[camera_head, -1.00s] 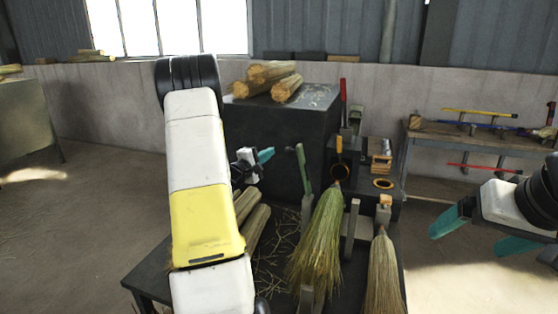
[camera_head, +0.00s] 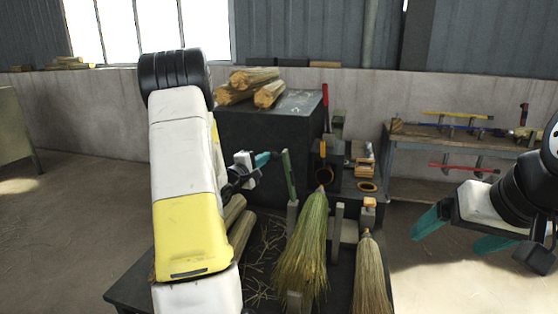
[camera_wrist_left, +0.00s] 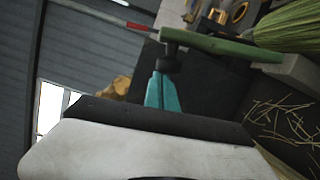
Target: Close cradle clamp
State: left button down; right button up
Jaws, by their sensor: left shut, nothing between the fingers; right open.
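The cradle clamp's green lever (camera_head: 288,175) stands nearly upright on a grey post (camera_head: 292,214), beside a green-straw broom (camera_head: 304,245) in the cradle. In the left wrist view the lever (camera_wrist_left: 225,45) crosses the top, with a dark knob (camera_wrist_left: 168,63) at one end. My left gripper (camera_head: 263,159) is shut and empty, just left of the lever. Its teal fingertips (camera_wrist_left: 161,85) reach close to the knob in the wrist view; I cannot tell whether they touch. My right gripper (camera_head: 456,232) is open and empty at the far right, away from the bench.
A tan broom (camera_head: 371,278) hangs to the right of the green one. Straw bundles (camera_head: 250,86) lie on a dark block (camera_head: 262,125) behind. More bundles lie beside my left arm. A tool shelf (camera_head: 450,140) stands at the back right. Floor is clear between bench and shelf.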

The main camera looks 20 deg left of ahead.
pick_arm(q)
jog(key=d+r+m+g+y, duration=0.1)
jog(key=d+r+m+g, duration=0.15)
jog(key=d+m, duration=0.95)
jog(key=w+d+f+m+y, duration=0.1)
jog(key=d+f+m+y, duration=0.2)
jog(key=d+f, duration=0.8)
jog(key=shift+w+d+m+y, duration=0.3)
jog(key=shift+d+m, duration=0.9)
jog(key=shift+d, duration=0.85)
jog(key=shift+s+f+g, duration=0.1)
jog(key=shift+g, duration=0.15)
